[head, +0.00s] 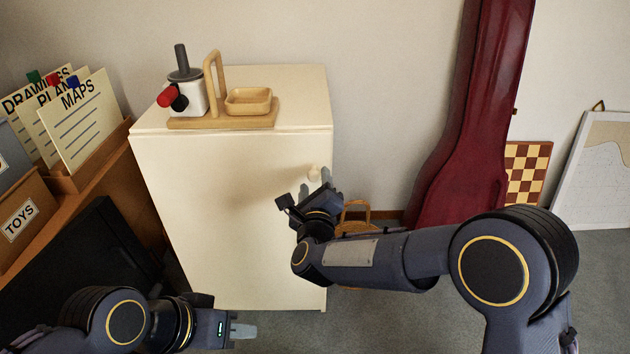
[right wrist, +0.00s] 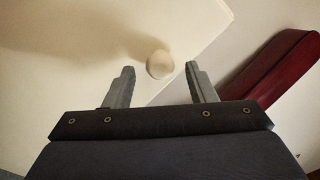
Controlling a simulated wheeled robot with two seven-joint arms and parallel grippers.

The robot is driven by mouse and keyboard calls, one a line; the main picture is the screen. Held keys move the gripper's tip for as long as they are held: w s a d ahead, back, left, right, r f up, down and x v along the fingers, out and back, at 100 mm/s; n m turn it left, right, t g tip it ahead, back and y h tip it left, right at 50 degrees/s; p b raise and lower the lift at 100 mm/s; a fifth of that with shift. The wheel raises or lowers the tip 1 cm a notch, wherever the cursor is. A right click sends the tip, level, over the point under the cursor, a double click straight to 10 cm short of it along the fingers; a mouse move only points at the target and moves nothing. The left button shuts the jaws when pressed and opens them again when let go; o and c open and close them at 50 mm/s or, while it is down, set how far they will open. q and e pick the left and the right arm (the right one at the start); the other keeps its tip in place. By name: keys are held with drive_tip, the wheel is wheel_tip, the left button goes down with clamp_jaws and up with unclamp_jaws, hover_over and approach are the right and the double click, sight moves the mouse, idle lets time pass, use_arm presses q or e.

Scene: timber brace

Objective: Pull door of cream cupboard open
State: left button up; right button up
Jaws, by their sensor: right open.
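The cream cupboard (head: 220,220) stands in the middle of the head view, and its door looks closed. A round cream knob (head: 314,172) sits near the upper right of the door. My right gripper (head: 318,183) is at the knob. In the right wrist view the knob (right wrist: 160,64) shows between and slightly beyond the tips of the open fingers (right wrist: 160,72), with gaps on both sides. My left gripper (head: 243,331) is low at the front left, away from the cupboard's knob; its finger opening cannot be made out.
A wooden stand with a grey and red device and a small tray (head: 249,101) is on the cupboard top. A shelf with folders and a toys box (head: 20,222) is at left. A dark red case (head: 465,130), a chessboard (head: 526,172) and a basket (head: 355,215) are at right.

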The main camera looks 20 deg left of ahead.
sight(315, 180)
drive_tip(key=shift+x, duration=1.55)
clamp_jaws()
